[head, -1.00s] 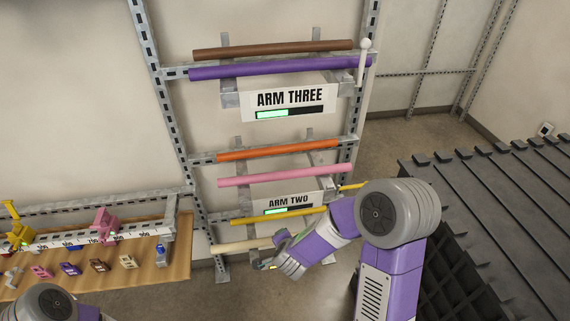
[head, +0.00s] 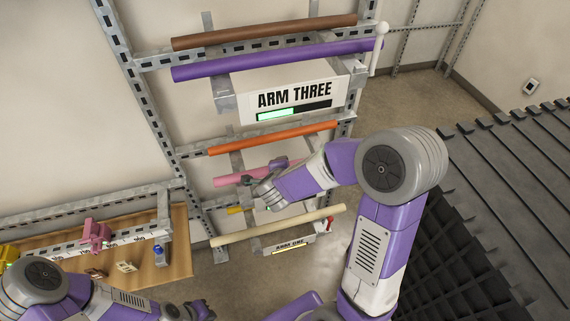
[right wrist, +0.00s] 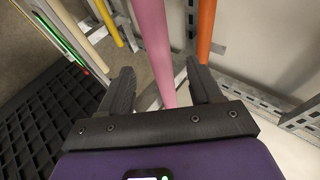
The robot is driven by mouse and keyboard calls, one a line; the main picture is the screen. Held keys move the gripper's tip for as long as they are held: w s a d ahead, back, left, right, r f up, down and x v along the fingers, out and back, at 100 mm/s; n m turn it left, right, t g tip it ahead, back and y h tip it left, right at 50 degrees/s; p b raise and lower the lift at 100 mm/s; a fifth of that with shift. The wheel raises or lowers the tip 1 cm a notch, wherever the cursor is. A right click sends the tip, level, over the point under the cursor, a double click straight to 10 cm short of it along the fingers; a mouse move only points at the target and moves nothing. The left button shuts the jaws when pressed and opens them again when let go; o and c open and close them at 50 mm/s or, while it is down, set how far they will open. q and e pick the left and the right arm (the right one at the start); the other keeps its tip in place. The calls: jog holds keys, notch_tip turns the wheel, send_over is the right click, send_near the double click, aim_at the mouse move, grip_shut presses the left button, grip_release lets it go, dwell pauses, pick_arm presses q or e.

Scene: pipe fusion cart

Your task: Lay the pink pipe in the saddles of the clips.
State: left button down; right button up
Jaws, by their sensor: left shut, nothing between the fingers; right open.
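The pink pipe (head: 228,180) lies on the rack below the orange pipe, its right part hidden by my right arm. My right gripper (head: 256,183) is at this pipe. In the right wrist view my right gripper (right wrist: 163,72) is open, with the pink pipe (right wrist: 152,35) running between its fingers, not visibly gripped. My left gripper (head: 198,310) is shut and empty at the bottom left, in front of the bench. A pink clip-like piece (head: 96,234) stands on the bench's slotted rail, with a yellow one (head: 8,255) at the left edge. Their saddles are too small to make out.
Orange (head: 272,138), purple (head: 270,60), brown (head: 265,32) and cream (head: 280,224) pipes lie on other rack arms. The wooden bench (head: 178,262) carries small pieces. A dark slatted structure (head: 520,180) stands right of my right arm.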

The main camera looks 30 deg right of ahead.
jog(key=x, duration=0.5)
jog(key=shift+s+d, duration=0.15)
jog(key=shift+r, duration=0.1)
jog(key=shift+s, duration=0.1)
grip_shut()
